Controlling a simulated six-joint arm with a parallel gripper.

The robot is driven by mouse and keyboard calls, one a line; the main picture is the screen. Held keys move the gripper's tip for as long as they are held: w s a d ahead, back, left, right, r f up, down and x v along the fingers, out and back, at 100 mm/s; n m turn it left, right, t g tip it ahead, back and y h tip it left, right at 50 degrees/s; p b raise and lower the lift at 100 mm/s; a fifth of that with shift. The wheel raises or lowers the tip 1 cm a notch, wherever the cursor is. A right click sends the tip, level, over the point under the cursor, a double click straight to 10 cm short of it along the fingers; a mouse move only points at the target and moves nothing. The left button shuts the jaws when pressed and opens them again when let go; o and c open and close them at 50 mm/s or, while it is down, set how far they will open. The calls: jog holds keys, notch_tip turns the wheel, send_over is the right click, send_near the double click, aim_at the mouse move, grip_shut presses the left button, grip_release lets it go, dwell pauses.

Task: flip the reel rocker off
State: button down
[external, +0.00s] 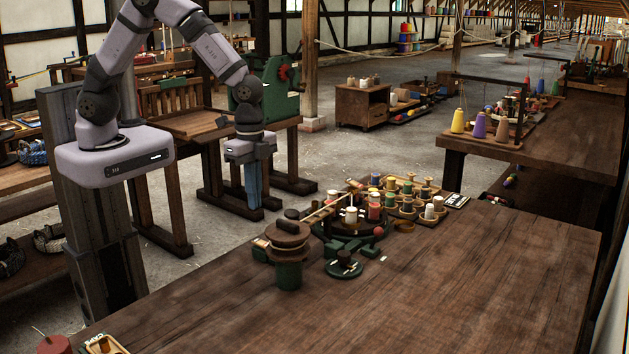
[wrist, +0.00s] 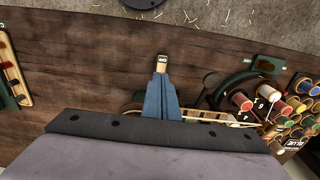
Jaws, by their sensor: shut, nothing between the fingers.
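My gripper (external: 252,206) hangs pointing down, its blue fingers shut and empty, left of the reel stand in the external view. In the wrist view, the shut fingers (wrist: 161,78) reach out over the brown tabletop. A small pale piece with a dark lettered face (wrist: 162,63) shows right at the fingertips; I cannot tell if it is the rocker or whether the fingers touch it. The reel stand (external: 289,274), a green drum with brown discs on top, stands on the table. I cannot clearly make out the reel rocker or its position.
Right of the reel stand are a low green round base (external: 343,269) and a tray area crowded with spools (external: 407,203). The spools also show at right in the wrist view (wrist: 299,105). The tabletop's right side (external: 480,285) is clear. A small tray (external: 103,346) lies front left.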

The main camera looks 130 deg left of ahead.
notch_tip(320, 180, up, 5)
jog(key=shift+s+f+b, duration=0.1)
jog(key=shift+b, duration=0.35)
dwell(0.4)
